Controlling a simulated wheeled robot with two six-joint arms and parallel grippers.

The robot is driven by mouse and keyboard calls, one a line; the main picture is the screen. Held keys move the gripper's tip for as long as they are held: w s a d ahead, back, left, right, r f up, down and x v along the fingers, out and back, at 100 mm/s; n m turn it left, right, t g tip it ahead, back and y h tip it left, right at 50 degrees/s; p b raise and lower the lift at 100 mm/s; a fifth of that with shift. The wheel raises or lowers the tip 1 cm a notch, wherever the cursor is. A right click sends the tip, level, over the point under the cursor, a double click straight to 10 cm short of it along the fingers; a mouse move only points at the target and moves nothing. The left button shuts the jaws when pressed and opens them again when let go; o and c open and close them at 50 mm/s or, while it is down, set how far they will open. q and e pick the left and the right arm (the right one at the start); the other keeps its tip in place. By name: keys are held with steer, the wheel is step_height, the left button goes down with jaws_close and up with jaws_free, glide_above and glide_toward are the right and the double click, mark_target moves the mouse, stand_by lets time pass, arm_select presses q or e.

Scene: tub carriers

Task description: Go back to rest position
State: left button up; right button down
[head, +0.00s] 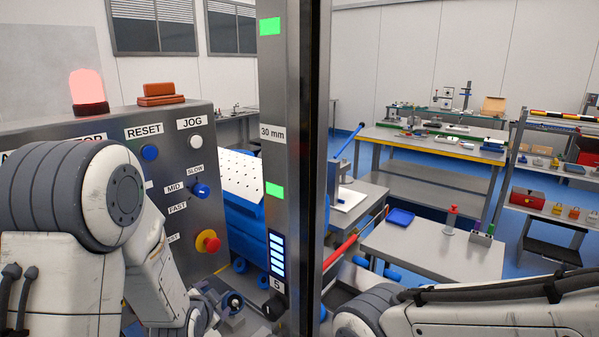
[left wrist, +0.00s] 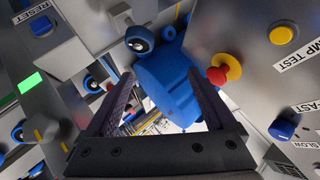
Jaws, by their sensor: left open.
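My left gripper (left wrist: 160,80) shows in the left wrist view with its two dark fingers apart and nothing held between them. A blue rounded body (left wrist: 168,88) lies beyond the fingers; I cannot tell how far off. A red and yellow mushroom button (left wrist: 224,69) is just right of the right finger in that view. In the head view my left arm reaches down in front of the grey control panel (head: 178,150), and its gripper end is low and hard to make out. My right arm enters at the bottom right; its gripper is out of sight.
The panel carries a blue RESET button (head: 149,152), a white JOG button (head: 195,141), a blue speed knob (head: 200,190) and a red beacon (head: 88,92). A metal column (head: 287,120) stands mid-view. A grey table (head: 432,252) holds a blue tray (head: 400,218).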

arm_select(q)
steer(key=s+d+n+g, duration=0.2)
steer(key=s+n+g, duration=0.65)
steer(key=s, duration=0.75)
steer(key=s+d+r+m+g+h, duration=0.1)
steer(key=s+d+r+m, duration=0.2)
steer(key=s+d, duration=0.4)
steer(key=s+d+r+m+g, duration=0.1)
steer(key=s+d+r+m, duration=0.2)
steer(key=s+d, duration=0.4)
steer(key=shift+s+r+m+h, duration=0.4)
steer(key=shift+m, duration=0.05)
steer(key=shift+g, duration=0.25)
